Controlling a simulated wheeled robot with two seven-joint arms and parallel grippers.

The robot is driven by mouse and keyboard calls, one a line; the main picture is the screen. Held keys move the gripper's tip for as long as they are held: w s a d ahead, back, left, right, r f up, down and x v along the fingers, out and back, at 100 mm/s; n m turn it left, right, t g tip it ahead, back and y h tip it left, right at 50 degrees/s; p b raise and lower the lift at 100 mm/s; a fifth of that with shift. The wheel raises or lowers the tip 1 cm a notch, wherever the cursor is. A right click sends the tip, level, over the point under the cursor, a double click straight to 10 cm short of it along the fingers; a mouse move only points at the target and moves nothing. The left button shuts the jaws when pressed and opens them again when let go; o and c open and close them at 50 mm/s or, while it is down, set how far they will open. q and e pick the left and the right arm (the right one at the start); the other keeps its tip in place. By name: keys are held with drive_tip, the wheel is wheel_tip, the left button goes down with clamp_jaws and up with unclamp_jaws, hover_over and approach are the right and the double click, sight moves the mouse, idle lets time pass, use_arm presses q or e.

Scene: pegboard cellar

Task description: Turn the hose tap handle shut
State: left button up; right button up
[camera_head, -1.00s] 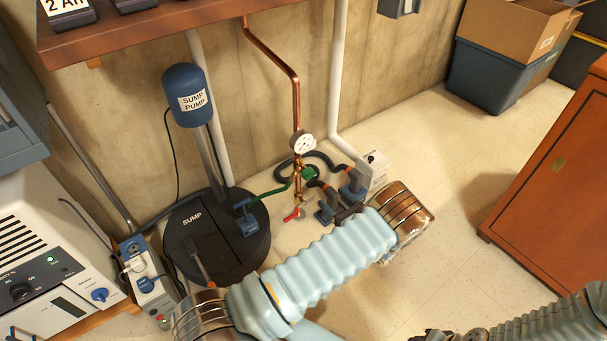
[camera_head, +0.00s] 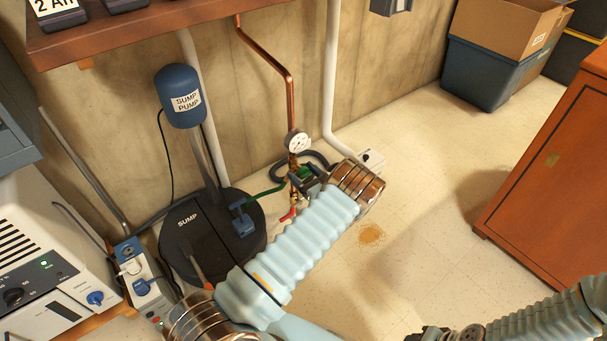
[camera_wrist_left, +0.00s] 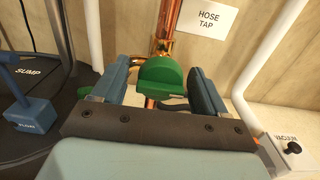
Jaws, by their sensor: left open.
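The hose tap has a green handle (camera_head: 304,171) at the foot of a copper pipe, under a round gauge (camera_head: 296,142). In the left wrist view the green handle (camera_wrist_left: 160,76) sits between the two blue fingers of my left gripper (camera_wrist_left: 156,88), with a gap on each side. The gripper is open and appears not to touch the handle. In the head view my left gripper (camera_head: 308,182) is at the tap, partly hidden by its wrist. A "HOSE TAP" sign (camera_wrist_left: 208,20) hangs behind. My right gripper (camera_head: 432,334) is cut off at the bottom edge.
A black sump lid (camera_head: 200,250) with a blue-handled fitting (camera_head: 241,217) lies left of the tap. A red part (camera_head: 288,214) shows below the tap. White pipes (camera_head: 331,80) run up the wall. Floor at right is open, up to an orange cabinet (camera_head: 550,190).

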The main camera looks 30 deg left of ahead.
use_arm(q)
drive_tip(key=c, duration=1)
drive_tip(key=shift+c, duration=0.2)
drive_tip(key=shift+f, duration=0.1)
drive_tip(key=n+b, duration=0.2)
drive_tip(key=n, duration=0.1)
drive_tip(key=shift+f+n, duration=0.1)
drive_tip(key=shift+n, duration=0.2)
drive_tip(key=n+b, duration=0.3)
drive_tip(key=n, duration=0.2)
drive_tip(key=n+b, duration=0.3)
drive_tip(key=n, duration=0.2)
drive_tip(key=shift+n+b, duration=0.35)
drive_tip(key=shift+n, duration=0.05)
drive_tip(key=shift+r+n+b, duration=0.2)
drive_tip(key=shift+n+b, duration=0.75)
drive_tip(key=shift+n, duration=0.65)
